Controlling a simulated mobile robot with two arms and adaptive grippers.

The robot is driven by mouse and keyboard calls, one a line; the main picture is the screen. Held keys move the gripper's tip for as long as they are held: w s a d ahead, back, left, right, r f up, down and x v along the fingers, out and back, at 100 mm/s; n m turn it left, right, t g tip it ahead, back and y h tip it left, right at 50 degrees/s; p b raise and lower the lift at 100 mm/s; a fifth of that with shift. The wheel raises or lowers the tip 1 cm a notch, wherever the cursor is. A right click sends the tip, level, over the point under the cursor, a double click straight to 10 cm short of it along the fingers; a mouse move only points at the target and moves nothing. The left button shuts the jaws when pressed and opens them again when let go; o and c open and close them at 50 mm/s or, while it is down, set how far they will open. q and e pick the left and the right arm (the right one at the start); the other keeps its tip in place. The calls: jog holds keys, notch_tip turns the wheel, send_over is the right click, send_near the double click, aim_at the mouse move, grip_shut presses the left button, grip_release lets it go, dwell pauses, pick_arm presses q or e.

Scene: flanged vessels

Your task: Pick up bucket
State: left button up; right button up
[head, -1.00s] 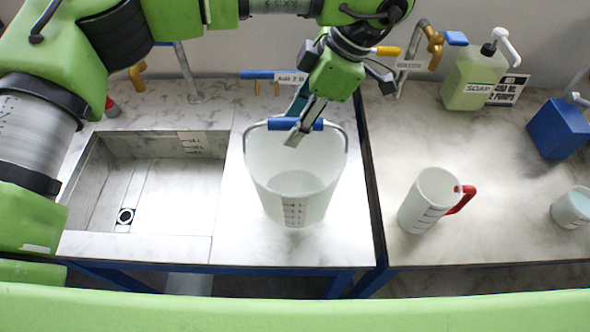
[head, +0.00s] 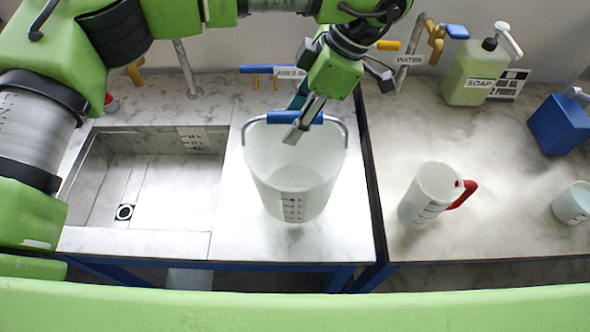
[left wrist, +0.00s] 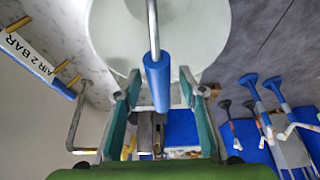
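The white bucket (head: 293,172) stands upright on the pale counter, just right of the sink. Its metal bail is raised, with a blue grip (head: 282,117) across the top. My left gripper (head: 302,125) is at the right part of this blue grip. In the left wrist view the blue grip (left wrist: 158,82) lies between the two teal-sided fingers, with visible gaps on both sides, so the gripper is open around it. The white bucket (left wrist: 160,35) is beyond the fingers. My right gripper is not in view.
A sink basin (head: 150,190) lies left of the bucket. On the right counter stand a white jug (head: 425,197) with a red handle, a green soap bottle (head: 470,75), a blue container (head: 560,125) and a small white cup (head: 572,203). Pipes and taps line the back wall.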

pick_arm(q)
grip_shut()
jog(key=shift+r, duration=0.15)
